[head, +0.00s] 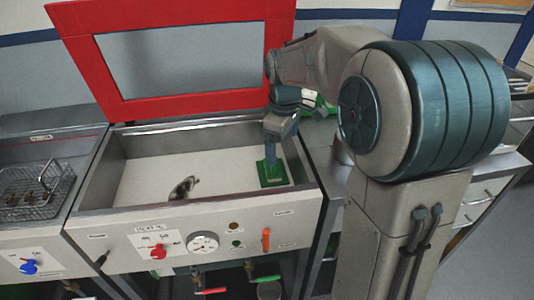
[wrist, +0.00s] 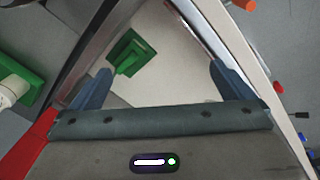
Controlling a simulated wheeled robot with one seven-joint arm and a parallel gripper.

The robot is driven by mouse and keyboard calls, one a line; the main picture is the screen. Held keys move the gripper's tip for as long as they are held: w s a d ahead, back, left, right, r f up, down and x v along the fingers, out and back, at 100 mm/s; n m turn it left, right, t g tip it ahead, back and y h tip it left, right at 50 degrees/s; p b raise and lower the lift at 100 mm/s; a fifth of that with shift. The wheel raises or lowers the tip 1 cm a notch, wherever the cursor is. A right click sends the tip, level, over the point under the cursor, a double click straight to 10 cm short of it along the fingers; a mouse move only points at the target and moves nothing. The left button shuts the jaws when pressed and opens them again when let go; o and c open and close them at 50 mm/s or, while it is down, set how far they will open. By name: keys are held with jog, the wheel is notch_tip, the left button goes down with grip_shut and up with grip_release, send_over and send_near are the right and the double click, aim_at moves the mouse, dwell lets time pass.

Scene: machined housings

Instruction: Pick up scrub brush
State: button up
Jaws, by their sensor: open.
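A green square block with a raised green grip, which looks like the scrub brush (head: 279,180), lies on the pale floor of an open metal basin, near its right end. My gripper (head: 270,158) points down over the brush and covers part of it. In the wrist view the brush (wrist: 124,50) shows beyond the fingertips, nearer the left finger. My gripper (wrist: 159,72) is open, its two blue fingers wide apart with nothing between them. I cannot tell how far above the brush the fingertips are.
The basin (head: 126,184) has raised metal walls. Its red-framed lid (head: 82,68) stands open behind. A small dark and light part (head: 183,188) lies mid-basin. A wire basket (head: 35,190) is at left. A green item with a white container (wrist: 14,92) lies outside the basin.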

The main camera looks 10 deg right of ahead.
jog(key=w+f+n+g, duration=0.1)
jog(key=w+f+n, duration=0.3)
jog(key=w, duration=0.3)
jog(key=w+f+n, duration=0.4)
jog(key=w, duration=0.4)
jog(key=f, duration=0.4)
jog(key=f+p, duration=0.1)
jog(key=f, duration=0.9)
jog(key=shift+d+f, duration=0.15)
jog(key=shift+d, duration=0.15)
jog(key=shift+c, duration=0.3)
jog(key=c, duration=0.7)
